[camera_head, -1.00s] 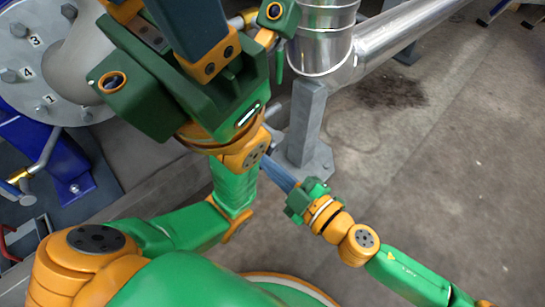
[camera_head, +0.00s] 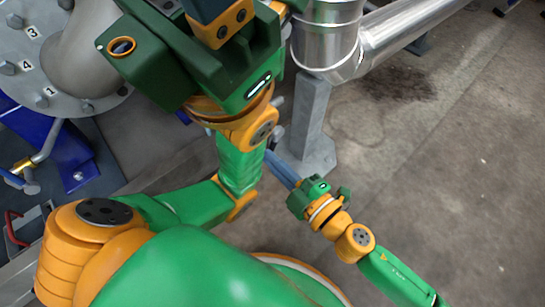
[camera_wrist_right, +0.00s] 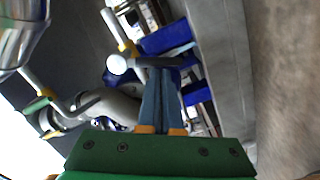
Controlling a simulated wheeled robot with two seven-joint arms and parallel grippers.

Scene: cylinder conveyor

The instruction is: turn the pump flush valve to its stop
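A valve with a yellow body (camera_head: 25,165) and a grey rod shows at the left edge in the head view, by the blue support. In the right wrist view a yellow fitting (camera_wrist_right: 126,47) and a grey lever with a pale round end (camera_wrist_right: 118,64) lie just left of and around my fingertips. I cannot tell whether they touch, or whether this is the flush valve. My right gripper (camera_head: 276,160) has its blue-grey fingers together and nothing visible between them; they also fill the middle of the right wrist view (camera_wrist_right: 164,75). My left gripper's green housing (camera_head: 215,65) is large at the top; its fingertips are cut off.
A bolted grey flange (camera_head: 45,65) stands at the upper left above a blue support (camera_head: 72,160). A shiny steel pipe (camera_head: 328,40) and a grey post (camera_head: 310,115) stand behind the right gripper. The concrete floor (camera_head: 450,170) at the right is clear, with a dark stain.

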